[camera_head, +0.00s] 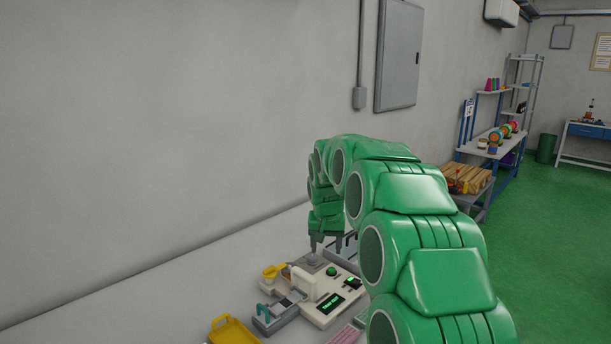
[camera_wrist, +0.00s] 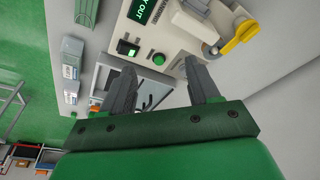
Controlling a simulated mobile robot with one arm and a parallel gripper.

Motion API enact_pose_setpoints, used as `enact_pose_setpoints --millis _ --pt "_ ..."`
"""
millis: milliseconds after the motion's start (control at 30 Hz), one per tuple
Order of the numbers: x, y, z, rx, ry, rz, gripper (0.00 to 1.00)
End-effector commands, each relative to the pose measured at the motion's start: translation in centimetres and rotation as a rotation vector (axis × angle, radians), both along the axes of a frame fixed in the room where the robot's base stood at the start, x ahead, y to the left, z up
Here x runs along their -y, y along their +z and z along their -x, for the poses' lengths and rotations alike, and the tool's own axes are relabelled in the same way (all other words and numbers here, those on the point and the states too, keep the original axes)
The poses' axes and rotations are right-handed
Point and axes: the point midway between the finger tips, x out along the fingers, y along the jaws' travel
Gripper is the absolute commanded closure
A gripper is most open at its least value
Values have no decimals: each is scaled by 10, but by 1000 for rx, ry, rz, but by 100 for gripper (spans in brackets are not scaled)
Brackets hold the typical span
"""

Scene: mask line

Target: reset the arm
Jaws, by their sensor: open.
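My green arm reaches forward over the pale bench in the head view, with its links bent high and then down. My gripper (camera_head: 326,244) points down at the far side of a beige machine (camera_head: 322,317). In the wrist view my gripper (camera_wrist: 163,92) has its two dark fingers apart, with nothing held between them. The machine shows in the wrist view (camera_wrist: 165,38) with a green button, a lit green display and a yellow lever. I cannot tell whether the fingertips touch anything.
A yellow tray (camera_head: 233,331) and a grey fixture with a green handle (camera_head: 277,316) lie at the near left of the machine. The bench (camera_head: 150,310) is bare further left. A wall stands close behind. A cart with wooden pieces (camera_head: 466,178) and a blue workbench (camera_head: 497,150) stand beyond.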

Motion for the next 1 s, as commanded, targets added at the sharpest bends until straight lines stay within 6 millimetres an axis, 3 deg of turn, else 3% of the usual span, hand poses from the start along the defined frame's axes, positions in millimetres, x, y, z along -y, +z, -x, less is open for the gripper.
enact_pose_setpoints --millis 500,1000 --pt "32 41 131 -100 52 0 39" --pt "60 56 269 -199 86 3 39"
